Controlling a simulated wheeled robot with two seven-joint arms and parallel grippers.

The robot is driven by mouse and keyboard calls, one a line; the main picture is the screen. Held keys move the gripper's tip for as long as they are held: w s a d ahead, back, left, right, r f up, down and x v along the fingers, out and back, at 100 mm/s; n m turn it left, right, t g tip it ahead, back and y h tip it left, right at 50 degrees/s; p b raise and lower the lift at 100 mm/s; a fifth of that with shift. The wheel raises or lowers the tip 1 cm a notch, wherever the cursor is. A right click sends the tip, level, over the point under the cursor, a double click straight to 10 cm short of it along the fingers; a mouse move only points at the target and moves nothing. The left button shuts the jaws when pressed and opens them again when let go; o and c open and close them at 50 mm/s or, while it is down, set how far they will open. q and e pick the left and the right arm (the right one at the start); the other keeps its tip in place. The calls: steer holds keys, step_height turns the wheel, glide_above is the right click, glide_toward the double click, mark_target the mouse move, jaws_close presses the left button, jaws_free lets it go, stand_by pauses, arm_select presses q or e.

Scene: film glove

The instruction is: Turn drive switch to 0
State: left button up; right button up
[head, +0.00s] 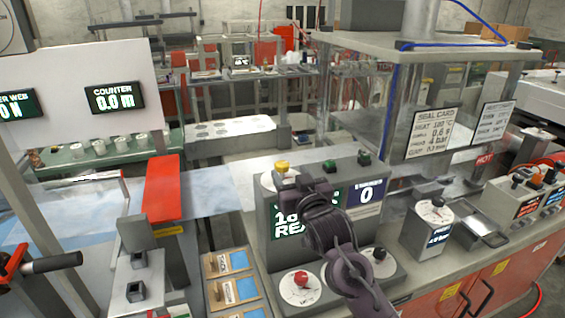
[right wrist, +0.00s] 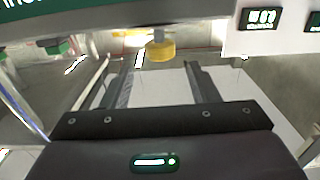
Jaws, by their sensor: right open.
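A grey control console (head: 262,215) stands mid-picture in the head view. Its lower panel has a red knob (head: 300,280) on a white dial and a black knob (head: 379,254) on another dial. I cannot read which one is the drive switch. A yellow button (head: 282,166) sits on the console's top; a yellow button (right wrist: 160,50) also shows ahead of the fingers in the right wrist view. My right gripper (head: 312,190) is in front of the console screen, covering part of it. In the right wrist view its jaws (right wrist: 163,88) are apart and empty. My left gripper is not in view.
Green buttons (head: 329,166) stand beside the yellow one. A grey box with a dial (head: 427,232) and a metal tray (head: 482,225) are to the right. Wooden-framed cards (head: 233,288) lie left of the console. A red bar (head: 162,190) crosses the film (head: 205,188).

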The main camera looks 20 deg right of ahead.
mark_target(283, 165)
steer(key=w+p, duration=0.1)
steer(key=w, duration=0.4)
steer(key=shift+w+a+p, duration=0.1)
steer(key=shift+a+p, duration=0.1)
steer(key=shift+p, duration=0.15)
steer(key=shift+w, duration=0.55)
steer(key=c, duration=1)
steer(key=shift+o, duration=0.2)
